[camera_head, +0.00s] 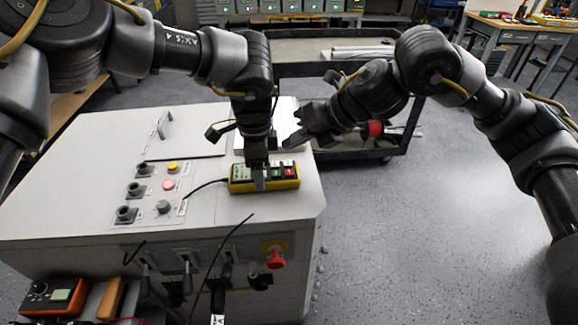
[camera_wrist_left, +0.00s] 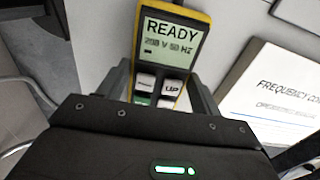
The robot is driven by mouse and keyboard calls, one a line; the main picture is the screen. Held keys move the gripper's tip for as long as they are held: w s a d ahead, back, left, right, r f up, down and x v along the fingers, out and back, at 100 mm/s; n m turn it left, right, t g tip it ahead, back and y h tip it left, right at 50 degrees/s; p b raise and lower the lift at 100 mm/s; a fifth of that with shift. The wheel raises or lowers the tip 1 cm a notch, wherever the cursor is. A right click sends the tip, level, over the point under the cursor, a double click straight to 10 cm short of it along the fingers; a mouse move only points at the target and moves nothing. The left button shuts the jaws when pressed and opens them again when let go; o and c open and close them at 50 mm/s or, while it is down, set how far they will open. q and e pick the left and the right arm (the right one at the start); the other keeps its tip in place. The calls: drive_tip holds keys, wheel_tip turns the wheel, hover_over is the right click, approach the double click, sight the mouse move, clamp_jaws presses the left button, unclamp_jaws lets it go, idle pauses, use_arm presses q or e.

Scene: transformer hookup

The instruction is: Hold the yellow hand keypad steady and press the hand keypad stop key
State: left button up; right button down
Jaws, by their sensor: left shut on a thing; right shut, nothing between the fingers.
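The yellow hand keypad (camera_head: 240,187) lies on top of the pale cabinet, its display to the left and green and red keys to the right. My left gripper (camera_head: 259,180) points down over the keypad's middle and is shut on it. In the left wrist view, the keypad (camera_wrist_left: 205,22) sits between the fingers; its display reads READY, with an UP key and part of a green key below. The stop key is hidden there; the red key shows in the head view. My right gripper (camera_head: 293,146) is shut and empty, just above and beyond the keypad's right end.
The cabinet top (camera_head: 80,190) carries knobs and buttons left of the keypad; a black cable runs to it. A sheet marked FREQUENCY (camera_wrist_left: 285,90) lies beside the keypad. A dark cart (camera_head: 300,70) stands behind. An orange meter (camera_head: 55,298) is at front left. Floor at right is clear.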

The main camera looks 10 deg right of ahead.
use_arm(q)
drive_tip(key=o, duration=1.3)
drive_tip(key=shift+o, duration=0.2)
